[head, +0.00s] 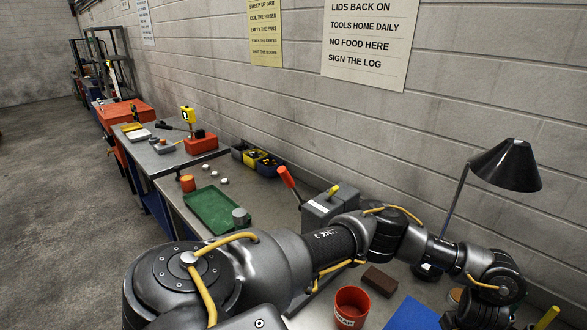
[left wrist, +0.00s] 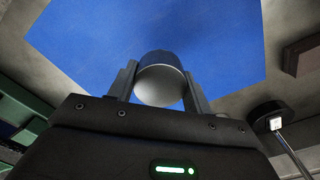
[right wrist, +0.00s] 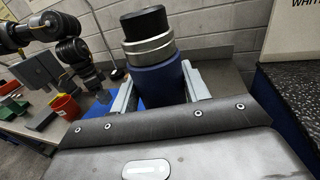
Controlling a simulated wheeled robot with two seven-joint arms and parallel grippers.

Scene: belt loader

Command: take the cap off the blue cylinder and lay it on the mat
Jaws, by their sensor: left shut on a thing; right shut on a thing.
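The blue mat (head: 408,316) lies on the bench at the bottom of the head view and fills much of the left wrist view (left wrist: 90,35). My left gripper (left wrist: 160,80) is shut on a short round grey piece with a pale face, which looks like the cap (left wrist: 160,84). It is over the mat; whether it touches the mat I cannot tell. My right gripper (right wrist: 158,90) is shut around the blue cylinder (right wrist: 158,80), which stands roughly upright with silver rings and a black top. The head view shows neither set of fingertips clearly.
A red cup (head: 351,306) and a brown block (head: 380,278) sit left of the mat. A black lamp (head: 505,165) stands behind my left arm.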

